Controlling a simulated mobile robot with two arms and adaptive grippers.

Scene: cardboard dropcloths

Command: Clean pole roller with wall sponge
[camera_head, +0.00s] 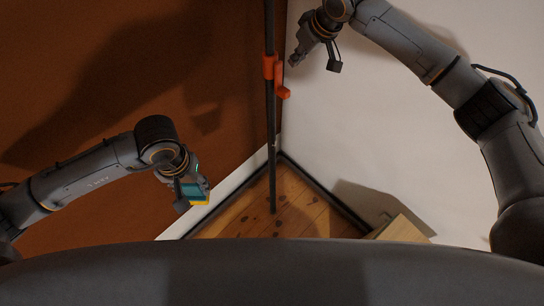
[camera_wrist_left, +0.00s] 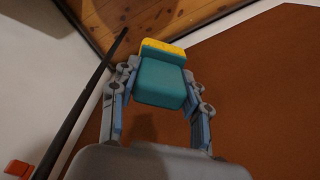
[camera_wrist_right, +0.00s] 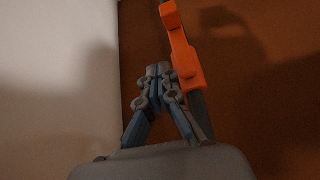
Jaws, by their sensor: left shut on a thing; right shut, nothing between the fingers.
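A dark pole (camera_head: 271,130) stands upright in the corner with an orange clamp-like part (camera_head: 270,68) on it. The orange part also shows in the right wrist view (camera_wrist_right: 184,55). No roller head can be made out. My left gripper (camera_head: 194,190) is shut on a teal and yellow sponge (camera_wrist_left: 162,82), held left of the pole and apart from it. My right gripper (camera_head: 296,62) is shut and empty, at the upper right beside the orange part. In the right wrist view its closed fingertips (camera_wrist_right: 158,72) are just left of the orange part; whether they touch cannot be told.
A brown wall (camera_head: 100,80) is on the left and a white wall (camera_head: 390,130) on the right. They meet behind the pole above a wooden floor (camera_head: 300,205). A light wooden box-like object (camera_head: 402,230) stands at the lower right.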

